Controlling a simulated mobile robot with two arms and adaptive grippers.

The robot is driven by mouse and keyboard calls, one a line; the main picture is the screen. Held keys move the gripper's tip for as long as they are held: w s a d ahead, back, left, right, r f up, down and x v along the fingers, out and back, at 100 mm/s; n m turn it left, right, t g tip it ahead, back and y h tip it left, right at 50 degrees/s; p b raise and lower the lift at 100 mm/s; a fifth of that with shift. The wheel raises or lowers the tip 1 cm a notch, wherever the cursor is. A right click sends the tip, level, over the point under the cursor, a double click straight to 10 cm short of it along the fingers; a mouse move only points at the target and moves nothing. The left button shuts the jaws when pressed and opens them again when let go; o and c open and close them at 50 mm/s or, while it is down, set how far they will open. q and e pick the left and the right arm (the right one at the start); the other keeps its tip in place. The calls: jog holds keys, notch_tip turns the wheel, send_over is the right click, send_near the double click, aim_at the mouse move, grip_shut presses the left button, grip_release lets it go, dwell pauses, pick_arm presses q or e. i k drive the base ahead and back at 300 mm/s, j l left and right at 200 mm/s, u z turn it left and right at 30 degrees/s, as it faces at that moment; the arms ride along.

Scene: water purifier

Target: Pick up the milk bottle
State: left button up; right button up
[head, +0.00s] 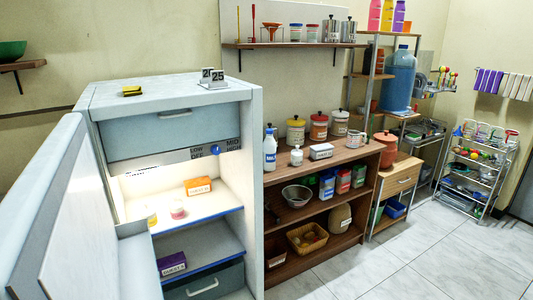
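A white bottle with a blue label that seems to read milk (270,150) stands upright on top of the brown wooden shelf unit, at its left end, close beside the open fridge's right side. A smaller white bottle (296,156) stands just right of it. Neither of my grippers is in view, and nothing is touching the bottle.
The fridge (255,190) stands open, its door (45,210) at the left. Canisters (296,130) and a labelled box (321,151) share the shelf top (345,158). A big blue water jug (398,80) stands further right. The tiled floor (410,255) at right is clear.

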aim_at(269, 145)
jog(key=i+l+u, duration=0.1)
jog(key=u, duration=0.25)
jog(key=i+l+u, duration=0.1)
jog(key=u, duration=0.25)
jog(key=i+l+u, duration=0.15)
jog(key=u, duration=0.25)
